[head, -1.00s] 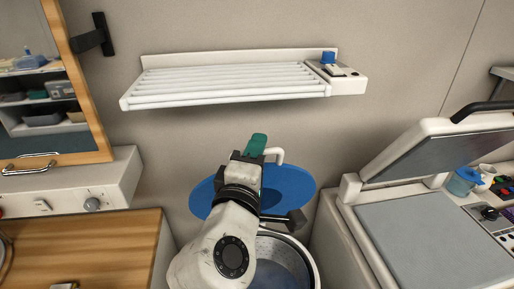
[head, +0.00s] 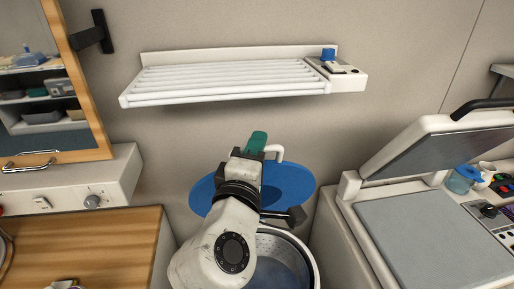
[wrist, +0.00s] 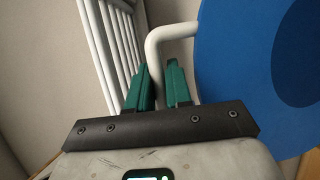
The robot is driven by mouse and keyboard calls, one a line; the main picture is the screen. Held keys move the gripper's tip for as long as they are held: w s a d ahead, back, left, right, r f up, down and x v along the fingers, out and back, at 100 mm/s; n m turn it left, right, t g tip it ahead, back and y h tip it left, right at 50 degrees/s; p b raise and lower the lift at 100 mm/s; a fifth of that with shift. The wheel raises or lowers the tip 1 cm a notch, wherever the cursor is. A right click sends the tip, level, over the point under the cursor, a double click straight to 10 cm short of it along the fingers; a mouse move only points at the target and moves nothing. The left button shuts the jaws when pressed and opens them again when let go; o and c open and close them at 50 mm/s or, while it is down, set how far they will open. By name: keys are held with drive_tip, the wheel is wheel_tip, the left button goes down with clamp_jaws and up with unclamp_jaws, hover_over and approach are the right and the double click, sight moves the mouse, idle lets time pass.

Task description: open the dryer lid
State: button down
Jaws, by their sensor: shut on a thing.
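The dryer lid (head: 288,188) is a blue disc with a white bent handle (head: 275,150). It stands raised and tilted up behind the open drum (head: 292,245), close to the wall. My gripper (head: 257,142), with teal fingers, is at the handle. In the wrist view, my gripper (wrist: 162,84) has its fingers on both sides of the white handle (wrist: 157,42) and is shut on it. The blue lid (wrist: 300,60) fills the right of that view. My arm hides part of the lid and the drum in the head view.
A white slatted rack (head: 230,82) is on the wall above my gripper. A white machine with a raised cover (head: 430,145) stands at the right. A wooden counter (head: 85,245) and a white control-knob unit (head: 85,190) are at the left, under a wood-framed mirror (head: 45,110).

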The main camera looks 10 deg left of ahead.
drive_tip(key=s+d+f+m+t+b, duration=0.1)
drive_tip(key=s+f+t+b, duration=0.1)
drive_tip(key=s+b, duration=0.3)
drive_tip(key=s+d+f+m+t+h+b, duration=0.1)
drive_tip(key=s+f+b, duration=0.3)
drive_tip(key=b, duration=0.7)
drive_tip(key=shift+s+d+f+t, duration=0.2)
drive_tip(key=shift+s+d+t, duration=0.35)
drive_tip(key=shift+s, duration=0.45)
drive_tip(key=c, duration=1.4)
unclamp_jaws()
drive_tip(key=b+v, duration=0.2)
drive_tip(key=v, duration=0.8)
drive_tip(key=shift+s, duration=0.4)
drive_tip(key=shift+s+a+f, duration=0.1)
drive_tip(key=shift+f, duration=0.05)
